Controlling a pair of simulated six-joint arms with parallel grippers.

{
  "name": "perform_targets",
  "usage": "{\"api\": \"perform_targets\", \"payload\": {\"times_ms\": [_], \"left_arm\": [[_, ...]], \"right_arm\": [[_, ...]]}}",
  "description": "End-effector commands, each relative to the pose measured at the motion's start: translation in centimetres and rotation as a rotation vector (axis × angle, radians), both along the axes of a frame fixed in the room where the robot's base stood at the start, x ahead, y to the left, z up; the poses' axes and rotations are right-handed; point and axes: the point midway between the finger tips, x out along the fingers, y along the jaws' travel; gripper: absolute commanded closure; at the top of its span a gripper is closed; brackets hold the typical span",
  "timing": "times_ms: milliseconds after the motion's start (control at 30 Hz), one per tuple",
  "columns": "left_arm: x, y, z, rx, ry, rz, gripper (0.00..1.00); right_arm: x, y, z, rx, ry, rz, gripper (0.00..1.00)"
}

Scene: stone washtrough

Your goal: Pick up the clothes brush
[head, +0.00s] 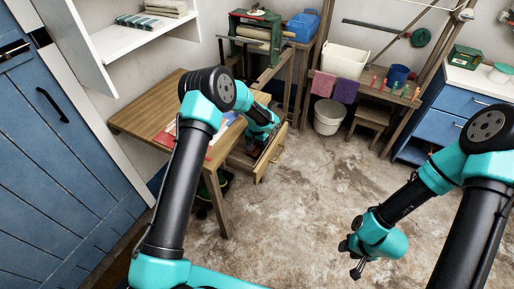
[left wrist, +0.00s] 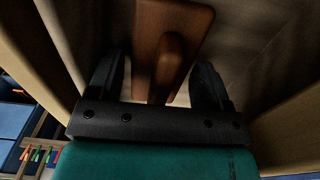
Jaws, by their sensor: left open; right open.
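The clothes brush (left wrist: 196,22), a reddish-brown wooden piece with a raised rounded grip, lies in the open drawer (head: 276,151). In the left wrist view its grip is between the two fingers of my left gripper (left wrist: 160,85), with dark gaps at both sides. My right gripper (head: 355,257) is open and empty, above the floor at the lower right.
The drawer belongs to a wooden table (head: 150,108) and its walls stand close around my left gripper. A mangle (head: 256,32), a white tub (head: 345,61) and a bucket (head: 329,116) stand at the back. The middle floor is clear.

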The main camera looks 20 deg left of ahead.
Motion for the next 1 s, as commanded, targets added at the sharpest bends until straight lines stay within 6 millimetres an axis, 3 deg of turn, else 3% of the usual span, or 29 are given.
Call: {"api": "perform_targets", "payload": {"times_ms": [467,900,1000], "left_arm": [[0.01,0.01,-0.14,0.0,-0.001,0.0,0.28],[0.02,0.01,-0.11,0.0,-0.001,0.0,0.67],[0.02,0.01,-0.11,0.0,-0.001,0.0,0.67]], "right_arm": [[0.0,0.0,0.0,0.0,0.0,0.0,0.57],[0.0,0.0,0.0,0.0,0.0,0.0,0.57],[0.0,0.0,0.0,0.0,0.0,0.0,0.57]]}}
